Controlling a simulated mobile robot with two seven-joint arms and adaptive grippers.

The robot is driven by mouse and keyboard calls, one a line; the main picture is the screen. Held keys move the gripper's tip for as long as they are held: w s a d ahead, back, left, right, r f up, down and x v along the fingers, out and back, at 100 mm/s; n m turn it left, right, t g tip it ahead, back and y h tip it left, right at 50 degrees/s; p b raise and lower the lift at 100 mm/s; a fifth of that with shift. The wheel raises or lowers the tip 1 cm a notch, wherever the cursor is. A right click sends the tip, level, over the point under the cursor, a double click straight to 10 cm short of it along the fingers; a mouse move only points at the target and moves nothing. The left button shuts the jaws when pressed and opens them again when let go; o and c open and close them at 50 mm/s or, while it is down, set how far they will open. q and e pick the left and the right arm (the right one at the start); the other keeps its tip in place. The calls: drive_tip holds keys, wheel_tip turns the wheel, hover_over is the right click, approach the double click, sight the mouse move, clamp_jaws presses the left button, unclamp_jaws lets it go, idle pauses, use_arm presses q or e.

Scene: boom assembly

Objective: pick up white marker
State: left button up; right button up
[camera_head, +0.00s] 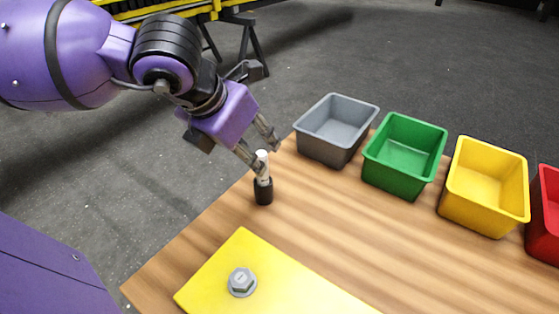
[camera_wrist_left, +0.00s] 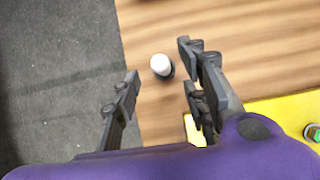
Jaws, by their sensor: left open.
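The white marker (camera_head: 262,172) stands upright in a small black holder (camera_head: 264,193) near the left edge of the wooden table. My left gripper (camera_head: 267,155) is open, with its fingers close around the marker's upper part in the head view. In the left wrist view, the marker's white top (camera_wrist_left: 160,64) and dark base lie between and a little beyond the fingertips of my left gripper (camera_wrist_left: 158,75). No finger clearly touches it. My right gripper is in neither view.
Grey (camera_head: 323,152), green (camera_head: 395,177), yellow (camera_head: 478,212) and red (camera_head: 543,236) bins line the table's far side. A yellow plate (camera_head: 290,284) with a hex bolt (camera_head: 241,282) lies at the front. Bare wooden tabletop (camera_head: 340,225) lies between.

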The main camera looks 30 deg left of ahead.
sight(262, 187)
use_arm(q)
drive_tip(key=shift+w+a+f, duration=0.1)
drive_tip(key=shift+f, duration=0.1)
drive_tip(key=shift+w+f+b, duration=0.25)
drive_tip(key=shift+f+b, duration=0.1)
drive_tip(key=shift+f, duration=0.75)
drive_tip(key=x, duration=0.3)
drive_tip(key=shift+f, duration=0.35)
drive_tip(key=shift+w+f, duration=0.2)
drive_tip(key=shift+f, duration=0.2)
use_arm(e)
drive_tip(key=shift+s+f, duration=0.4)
